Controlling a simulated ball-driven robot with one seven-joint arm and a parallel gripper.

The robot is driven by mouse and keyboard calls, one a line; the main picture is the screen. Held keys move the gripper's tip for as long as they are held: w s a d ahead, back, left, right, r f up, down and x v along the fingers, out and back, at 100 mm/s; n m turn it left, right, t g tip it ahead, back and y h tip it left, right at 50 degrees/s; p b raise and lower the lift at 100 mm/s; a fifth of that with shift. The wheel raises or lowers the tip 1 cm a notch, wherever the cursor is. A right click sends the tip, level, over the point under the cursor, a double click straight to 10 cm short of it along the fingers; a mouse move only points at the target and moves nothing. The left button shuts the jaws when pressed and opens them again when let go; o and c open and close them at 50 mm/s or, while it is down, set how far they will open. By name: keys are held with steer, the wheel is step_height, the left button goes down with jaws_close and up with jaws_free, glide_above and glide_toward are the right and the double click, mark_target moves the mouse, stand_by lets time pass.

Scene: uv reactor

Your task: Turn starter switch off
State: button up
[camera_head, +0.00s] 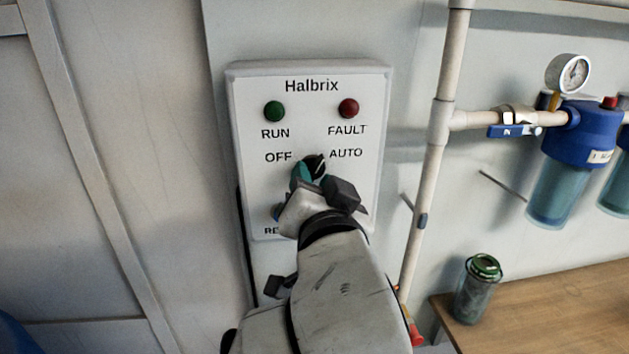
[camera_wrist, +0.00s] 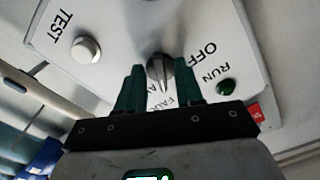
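The starter switch is a black rotary knob (camera_head: 315,163) on a white Halbrix control panel (camera_head: 355,200), between the OFF and AUTO labels. Its pale pointer mark leans to the upper right, toward AUTO. In the wrist view, the grey knob (camera_wrist: 160,74) shows between my fingers, its pointed end away from OFF. My gripper (camera_head: 304,174) is at the panel, with a teal finger right beside the knob. In the wrist view, the two fingers of my gripper (camera_wrist: 160,85) stand apart, one on each side of the knob. Whether they press on it cannot be told.
A green RUN lamp (camera_head: 274,111) and red FAULT lamp (camera_head: 348,108) sit above the switch. A TEST button (camera_wrist: 87,49) is nearby. Right of the panel are a vertical pipe (camera_head: 431,180), a blue filter housing (camera_head: 580,130), and a wooden table (camera_head: 540,305) with a green-lidded jar (camera_head: 477,290).

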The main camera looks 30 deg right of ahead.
steer(key=shift+c, duration=0.2)
jaws_close()
steer(key=shift+n, duration=0.3)
steer(key=n+p, duration=0.3)
steer(key=n, duration=0.2)
steer(key=shift+d+n, duration=0.15)
steer(key=shift+n, duration=0.15)
steer(key=n+p, duration=0.3)
steer(key=n, duration=0.2)
steer(key=shift+s+d+n, duration=0.1)
steer(key=shift+n, duration=0.3)
steer(key=shift+p, duration=0.3)
steer(key=shift+o, duration=0.2)
jaws_free()
